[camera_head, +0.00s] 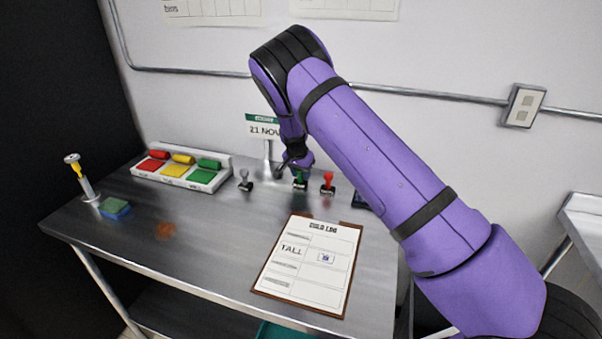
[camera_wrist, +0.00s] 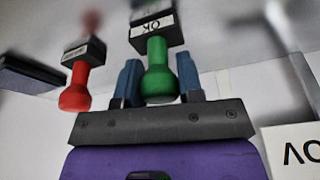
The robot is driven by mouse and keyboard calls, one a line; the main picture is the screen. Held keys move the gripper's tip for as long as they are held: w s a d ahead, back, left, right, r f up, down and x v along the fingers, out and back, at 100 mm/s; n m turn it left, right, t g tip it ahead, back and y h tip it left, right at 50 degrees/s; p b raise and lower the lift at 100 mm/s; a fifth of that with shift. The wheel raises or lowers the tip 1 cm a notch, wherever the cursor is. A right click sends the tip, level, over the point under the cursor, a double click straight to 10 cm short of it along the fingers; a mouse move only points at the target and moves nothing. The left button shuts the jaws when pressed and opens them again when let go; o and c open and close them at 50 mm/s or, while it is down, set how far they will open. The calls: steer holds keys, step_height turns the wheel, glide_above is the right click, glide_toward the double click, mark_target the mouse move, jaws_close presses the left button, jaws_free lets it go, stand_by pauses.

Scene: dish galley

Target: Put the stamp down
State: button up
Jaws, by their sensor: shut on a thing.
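A green-handled stamp (camera_wrist: 158,70) with a black block labelled OK is upright between my blue fingers. My gripper (camera_wrist: 158,85) is shut on its handle. In the head view the green stamp (camera_head: 300,183) is low over the back of the steel table (camera_head: 215,245); I cannot tell whether its base touches. A red-handled stamp (camera_head: 328,181) stands just right of it and also shows in the wrist view (camera_wrist: 75,92). A grey-handled stamp (camera_head: 245,181) stands to the left.
A tray with red, yellow and green pads (camera_head: 174,170) sits back left. A date sign (camera_head: 264,129) stands behind. A sponge (camera_head: 115,208) and an orange smear (camera_head: 166,231) are at left.

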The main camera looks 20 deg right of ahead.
steer(key=shift+f, duration=0.15)
steer(key=o, duration=0.8)
steer(key=shift+c, duration=0.2)
steer(key=v, duration=1.2)
steer(key=shift+r, duration=0.25)
steer(key=s+d+r+n+y, duration=0.2)
steer(key=s+d+r, duration=0.2)
steer(key=s+r, duration=0.7)
steer(key=s+d+r+n+y, duration=0.1)
steer(key=s+d+r+y, duration=0.15)
steer(key=s+r, duration=0.85)
steer(key=s+d+r+n+t+h, duration=0.1)
steer(key=s+r+n, duration=0.1)
steer(key=s, duration=1.2)
steer(key=s+d+r+n+t+h, duration=0.1)
steer(key=s+r+n, duration=0.1)
steer(key=s, duration=1.2)
steer(key=shift+d+n+t, duration=0.2)
steer(key=shift+n+t, duration=0.2)
steer(key=shift+n, duration=0.5)
